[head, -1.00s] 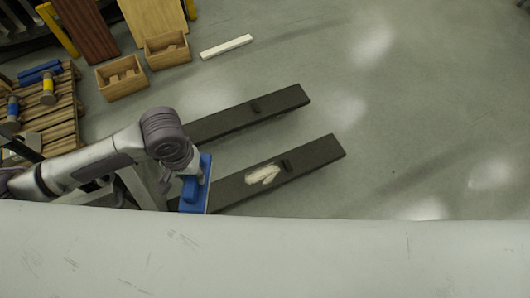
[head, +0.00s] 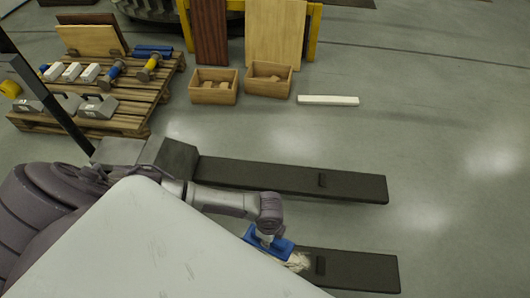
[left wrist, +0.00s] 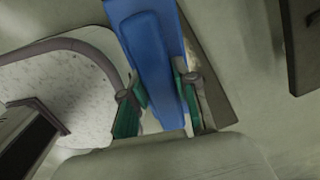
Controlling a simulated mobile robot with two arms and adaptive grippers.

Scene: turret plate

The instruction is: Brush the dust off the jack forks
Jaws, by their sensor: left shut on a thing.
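The two dark jack forks lie over the floor in the head view, the far fork (head: 300,181) and the near fork (head: 365,271). My left gripper (head: 266,238) is shut on a blue brush (head: 282,247), which is at the patch's left edge and hides part of the fork. Whether it touches the fork I cannot tell. In the left wrist view the green fingers of the gripper (left wrist: 160,90) clasp the blue brush (left wrist: 150,45). My right gripper is not in view.
A pallet (head: 150,108) with tools and weights stands at the back left. Two wooden boxes, the left box (head: 214,97) and the right box (head: 270,91), and a white bar (head: 328,100) lie behind the forks. The floor (head: 455,215) at right is clear.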

